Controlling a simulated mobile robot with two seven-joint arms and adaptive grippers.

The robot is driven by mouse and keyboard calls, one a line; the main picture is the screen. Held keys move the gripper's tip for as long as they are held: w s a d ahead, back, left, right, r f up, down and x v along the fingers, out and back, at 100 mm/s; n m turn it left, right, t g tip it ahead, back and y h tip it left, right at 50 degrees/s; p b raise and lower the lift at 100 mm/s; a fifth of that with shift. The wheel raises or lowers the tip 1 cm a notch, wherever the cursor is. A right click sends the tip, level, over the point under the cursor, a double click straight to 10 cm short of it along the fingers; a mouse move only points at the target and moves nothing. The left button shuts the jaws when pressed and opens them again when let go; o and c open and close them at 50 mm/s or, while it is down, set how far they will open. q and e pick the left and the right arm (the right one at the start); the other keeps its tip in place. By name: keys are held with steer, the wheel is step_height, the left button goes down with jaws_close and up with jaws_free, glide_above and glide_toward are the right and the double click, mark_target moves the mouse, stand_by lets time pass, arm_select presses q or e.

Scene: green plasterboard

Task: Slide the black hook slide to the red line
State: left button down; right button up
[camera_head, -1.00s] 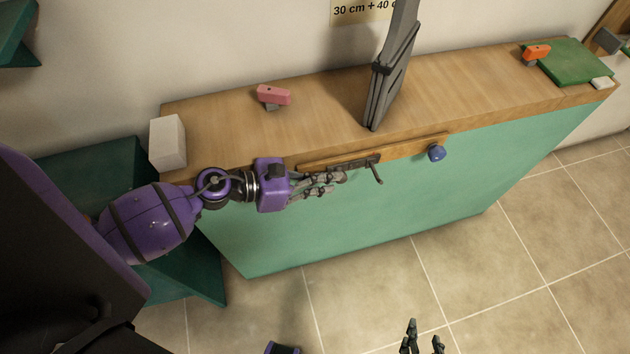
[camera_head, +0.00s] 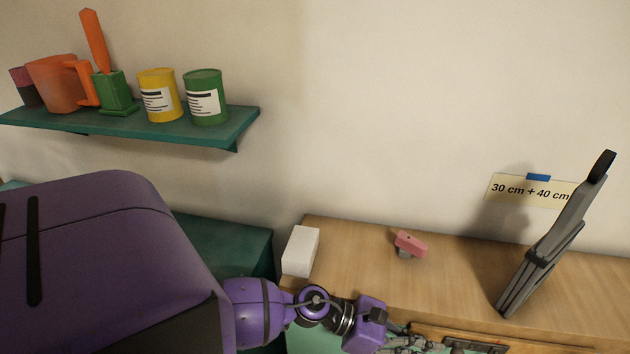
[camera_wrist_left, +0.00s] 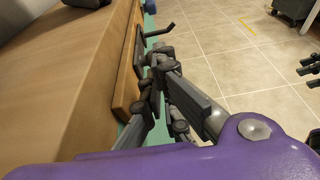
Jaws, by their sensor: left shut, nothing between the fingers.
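The black hook slide (camera_wrist_left: 139,50) sits on a wooden rail (camera_wrist_left: 127,85) on the front of the workbench; its hook sticks out sideways in the left wrist view. In the head view only a dark piece of the slide (camera_head: 474,345) shows at the bottom edge. My left gripper (camera_wrist_left: 157,62) is shut and empty, its fingertips right by the near end of the slide; I cannot tell whether they touch. It also shows in the head view (camera_head: 412,343), partly cut off. My right gripper (camera_wrist_left: 308,70) is at the right edge of the left wrist view, fingers apart. No red line is visible.
A green shelf (camera_head: 150,125) with cups and cans hangs on the wall. Tiled floor (camera_wrist_left: 225,60) lies open beside the bench.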

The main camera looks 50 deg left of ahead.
arm_select(q)
steer(key=b+v, duration=0.3)
steer(key=v, duration=1.7)
steer(key=shift+s+a+r, duration=0.2)
steer(key=shift+a, duration=0.1)
arm_select(e)
steer(key=s+f, duration=0.2)
steer(key=f, duration=0.1)
steer(key=shift+a+f, duration=0.1)
steer(key=shift+f, duration=0.2)
